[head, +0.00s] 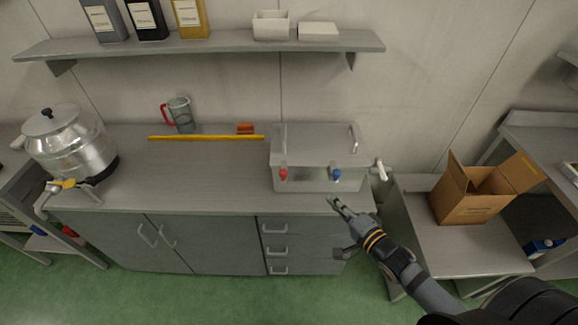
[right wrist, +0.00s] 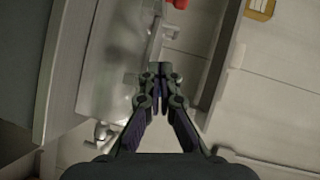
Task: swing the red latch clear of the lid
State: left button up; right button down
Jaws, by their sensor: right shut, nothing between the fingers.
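A grey metal box with a lid (head: 315,145) stands at the right end of the counter. The red latch (head: 283,174) is on its front face, near the left corner. It is too small to tell how it lies against the lid. A blue latch (head: 337,174) is on the same face, farther right. My right gripper (head: 331,200) is in front of the box, below the blue latch and apart from the red one. In the right wrist view its fingers (right wrist: 160,70) are together and empty. My left gripper is not in view.
A white tap (head: 380,169) sticks out right of the box. A shelf (head: 220,43) overhangs. The counter's front middle is clear. A cardboard box (head: 470,206) stands right.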

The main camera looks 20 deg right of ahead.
jog(key=shift+w+a+r+y, duration=0.15)
jog(key=shift+a+r, duration=0.25)
jog(key=shift+r, duration=0.25)
jog(key=shift+s+a+r+y, duration=0.15)
jog(key=shift+a+r, duration=0.25)
jog(key=shift+r, duration=0.2)
jog(key=shift+w, duration=0.1)
jog(key=s+a+b+x, duration=0.1)
jog(key=a+b+x, duration=0.1)
jog(key=b+x, duration=0.8)
jog(key=x, duration=0.3)
jog(key=shift+a, duration=0.25)
